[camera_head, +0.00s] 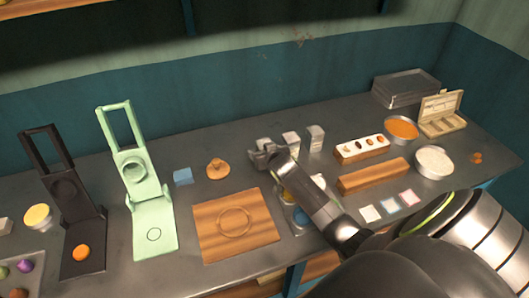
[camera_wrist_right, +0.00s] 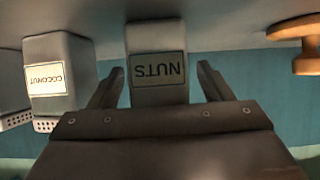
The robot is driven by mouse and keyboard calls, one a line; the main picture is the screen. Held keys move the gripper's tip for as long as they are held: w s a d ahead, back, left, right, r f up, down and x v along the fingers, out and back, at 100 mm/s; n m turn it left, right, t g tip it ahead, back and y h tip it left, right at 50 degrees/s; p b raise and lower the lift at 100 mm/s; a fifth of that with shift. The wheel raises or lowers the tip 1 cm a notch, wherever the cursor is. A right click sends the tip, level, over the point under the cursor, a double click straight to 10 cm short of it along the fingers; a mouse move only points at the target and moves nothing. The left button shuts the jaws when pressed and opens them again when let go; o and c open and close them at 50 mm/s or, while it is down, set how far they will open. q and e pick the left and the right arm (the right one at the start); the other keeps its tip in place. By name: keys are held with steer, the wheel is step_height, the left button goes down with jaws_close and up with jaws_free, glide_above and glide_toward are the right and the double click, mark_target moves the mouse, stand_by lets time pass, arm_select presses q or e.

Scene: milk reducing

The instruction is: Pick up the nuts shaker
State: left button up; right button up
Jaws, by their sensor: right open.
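The nuts shaker (camera_wrist_right: 157,92) is a grey box-shaped container with a "NUTS" label, upside down in the right wrist view. My right gripper (camera_wrist_right: 161,76) is open, with one finger on each side of the shaker in that view; I cannot tell whether they touch it. In the head view the right gripper (camera_head: 262,154) is at the left end of the shaker row and mostly hides the nuts shaker. My left gripper is not in view.
The coconut shaker (camera_wrist_right: 58,80) stands close beside the nuts shaker, and another shaker (camera_head: 315,139) stands farther right. A wooden knobbed piece (camera_head: 217,169) and a blue block (camera_head: 183,177) lie to the left. A wooden board (camera_head: 213,243) lies in front.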

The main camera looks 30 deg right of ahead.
steer(key=shift+c, duration=0.3)
steer(key=c, duration=1.1)
